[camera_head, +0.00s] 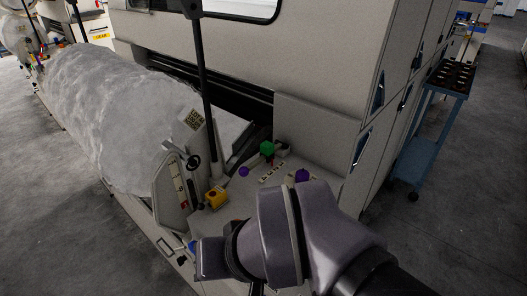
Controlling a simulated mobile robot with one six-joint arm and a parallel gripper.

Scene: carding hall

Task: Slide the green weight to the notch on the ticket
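The green weight (267,148) is a small green block near the back of the machine's pale ledge, beside the tall dark post. A small red part (277,162) shows just below it. A pale strip with dark marks (270,172) lies in front of it; I cannot tell if this is the ticket, and no notch can be made out. My grey arm crosses the lower middle, in front of the ledge. My gripper's fingers are not visible, so I cannot see what they hold.
Purple knobs (243,171) and (302,175) flank the strip. A yellow switch box (215,196) and a handwheel (193,162) stand to the left, near a large white fibre roll (120,115). A blue trolley (425,150) stands at right on open floor.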

